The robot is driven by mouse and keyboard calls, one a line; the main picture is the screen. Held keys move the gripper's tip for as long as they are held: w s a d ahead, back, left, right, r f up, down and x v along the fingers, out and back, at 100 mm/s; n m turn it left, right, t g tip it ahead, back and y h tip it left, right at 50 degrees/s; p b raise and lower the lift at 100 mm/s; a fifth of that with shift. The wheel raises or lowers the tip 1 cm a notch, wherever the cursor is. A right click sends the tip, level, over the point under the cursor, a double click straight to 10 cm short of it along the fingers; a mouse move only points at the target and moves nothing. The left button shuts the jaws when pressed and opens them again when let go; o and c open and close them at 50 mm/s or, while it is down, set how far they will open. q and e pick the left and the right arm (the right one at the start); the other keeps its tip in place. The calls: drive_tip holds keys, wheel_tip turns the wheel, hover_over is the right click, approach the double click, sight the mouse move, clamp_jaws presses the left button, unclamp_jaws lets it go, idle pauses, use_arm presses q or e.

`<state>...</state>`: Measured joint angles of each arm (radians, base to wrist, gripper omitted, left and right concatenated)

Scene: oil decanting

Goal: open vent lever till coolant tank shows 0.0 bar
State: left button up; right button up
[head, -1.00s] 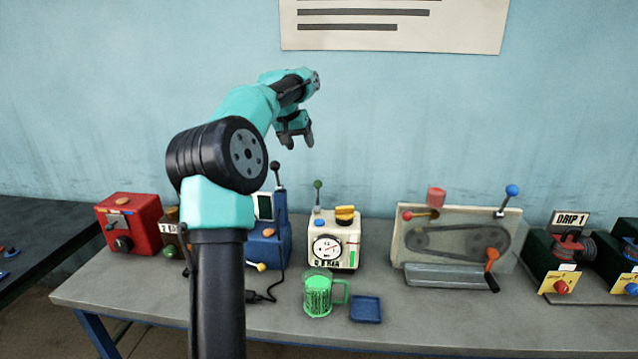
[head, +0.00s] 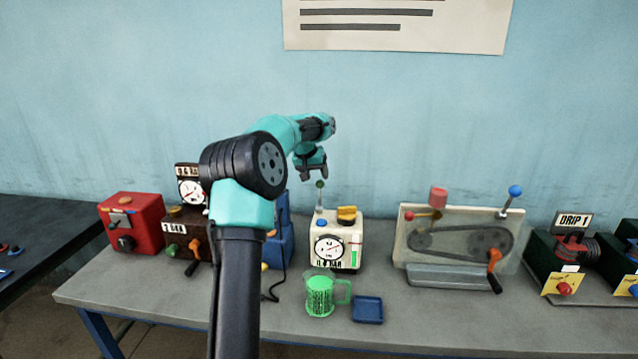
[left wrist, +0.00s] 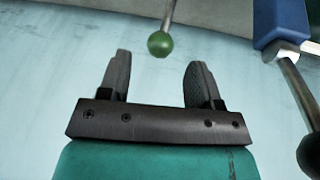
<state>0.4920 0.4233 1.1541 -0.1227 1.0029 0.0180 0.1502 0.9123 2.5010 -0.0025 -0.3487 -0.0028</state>
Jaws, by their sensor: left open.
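The white tank (head: 347,229) stands on the table with a round dial (head: 328,249) on its front. A small readout below the dial ends in "BAR"; its digits are too small to read surely. A thin lever with a green ball knob (head: 320,184) rises from its top left and looks near upright. My left gripper (head: 313,174) is open and empty just above this knob, fingers pointing down. In the left wrist view the green knob (left wrist: 159,43) lies a little beyond the fingertips (left wrist: 159,64), between their lines, not gripped. My right gripper is not in view.
A green mug (head: 319,297) and a blue tray (head: 367,310) sit in front of the tank. A blue box (head: 280,240) stands close on its left, partly behind my arm. A belt machine (head: 455,243) stands to the right.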

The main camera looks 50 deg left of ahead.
sight(319, 181)
use_arm(q)
drive_tip(key=shift+x, duration=2.1)
drive_tip(key=shift+c, duration=0.2)
clamp_jaws()
